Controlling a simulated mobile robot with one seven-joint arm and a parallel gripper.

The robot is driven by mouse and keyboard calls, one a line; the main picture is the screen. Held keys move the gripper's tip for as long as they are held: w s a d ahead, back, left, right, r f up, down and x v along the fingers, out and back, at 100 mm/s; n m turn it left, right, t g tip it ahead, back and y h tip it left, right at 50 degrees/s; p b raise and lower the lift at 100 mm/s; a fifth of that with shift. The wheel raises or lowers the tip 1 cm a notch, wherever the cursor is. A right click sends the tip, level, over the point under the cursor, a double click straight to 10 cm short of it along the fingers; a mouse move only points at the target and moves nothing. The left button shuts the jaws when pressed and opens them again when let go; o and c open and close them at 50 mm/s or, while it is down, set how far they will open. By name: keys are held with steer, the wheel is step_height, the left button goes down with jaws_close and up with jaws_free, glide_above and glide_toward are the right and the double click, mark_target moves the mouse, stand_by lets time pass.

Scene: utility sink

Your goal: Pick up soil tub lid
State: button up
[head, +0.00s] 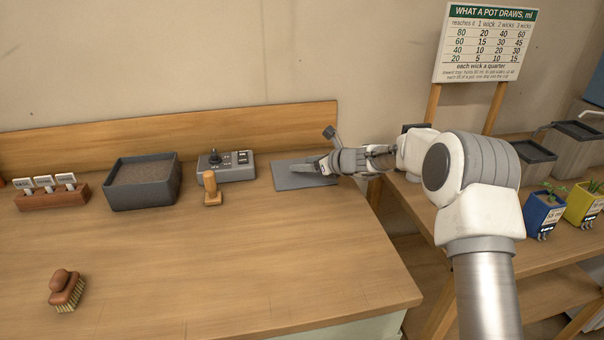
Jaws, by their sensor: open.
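The soil tub lid, a flat grey plate (292,182), lies on the wooden counter near its right end, close to the backboard. My gripper (326,165) is open and reaches in from the right, over the lid's right part. It hides some of the lid there. I cannot tell whether the fingers touch the lid or are around any part of it. The soil tub (146,195), a dark grey open box with brown soil in it, stands further left on the counter.
A grey control box with a joystick (228,167) and a small wooden stamp-like piece (211,188) stand between tub and lid. A brush (66,289) lies front left; a label rack (52,196) is far left. The counter's front middle is clear. Blue (543,214) and yellow (583,203) pots stand right.

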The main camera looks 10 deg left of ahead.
jaws_close()
stand_by(0.3)
steer(key=shift+r, duration=0.15)
